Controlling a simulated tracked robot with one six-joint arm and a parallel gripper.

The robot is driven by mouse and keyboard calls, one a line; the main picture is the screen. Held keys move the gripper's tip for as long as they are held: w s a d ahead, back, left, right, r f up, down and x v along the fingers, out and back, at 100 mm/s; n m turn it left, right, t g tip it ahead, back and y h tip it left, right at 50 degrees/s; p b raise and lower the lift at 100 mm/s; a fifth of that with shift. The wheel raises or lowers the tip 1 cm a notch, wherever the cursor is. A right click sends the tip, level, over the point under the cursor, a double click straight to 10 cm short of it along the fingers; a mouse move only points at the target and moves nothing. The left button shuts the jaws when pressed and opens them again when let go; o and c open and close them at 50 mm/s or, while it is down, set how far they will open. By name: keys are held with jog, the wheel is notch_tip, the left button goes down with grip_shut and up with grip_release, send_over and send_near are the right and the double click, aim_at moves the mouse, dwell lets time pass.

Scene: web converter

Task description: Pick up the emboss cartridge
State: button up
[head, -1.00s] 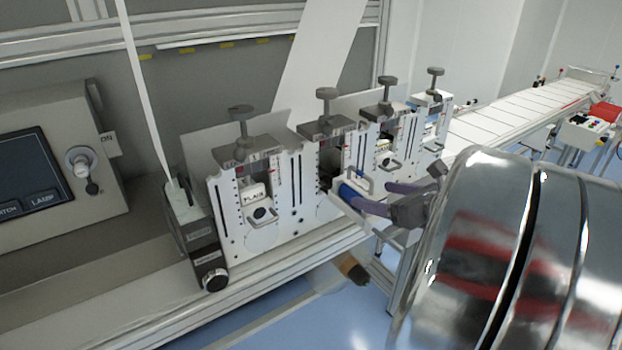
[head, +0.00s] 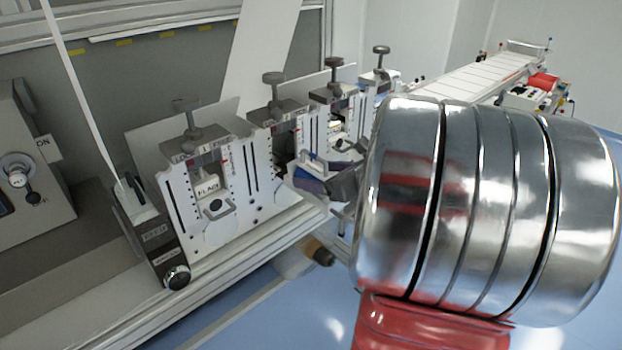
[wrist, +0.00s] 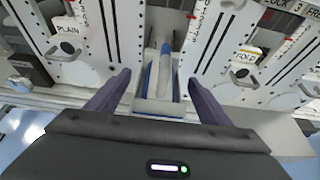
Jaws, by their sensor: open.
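My gripper (wrist: 157,78) is open, with its two purple fingers apart in the wrist view. Between them, with gaps on both sides, is a white and blue cartridge-like part (wrist: 160,72) at an open slot of the second station. I read no label on it, so I cannot tell for sure that it is the emboss cartridge. In the head view my gripper (head: 318,184) is in front of that station, and my shiny arm hides part of the row. A cartridge marked PLAIN (wrist: 68,42) sits in the left station; one marked FOLD (wrist: 243,72) sits to the right.
The stations with top knobs (head: 273,80) stand in a close row on the machine's ledge. A black roller knob (head: 176,277) juts out at the front left. A brown-tipped cylinder (head: 318,252) lies below the ledge. A conveyor (head: 470,80) runs off at the back right.

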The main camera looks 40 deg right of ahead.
dwell(0.5)
jog(key=c, duration=1.5)
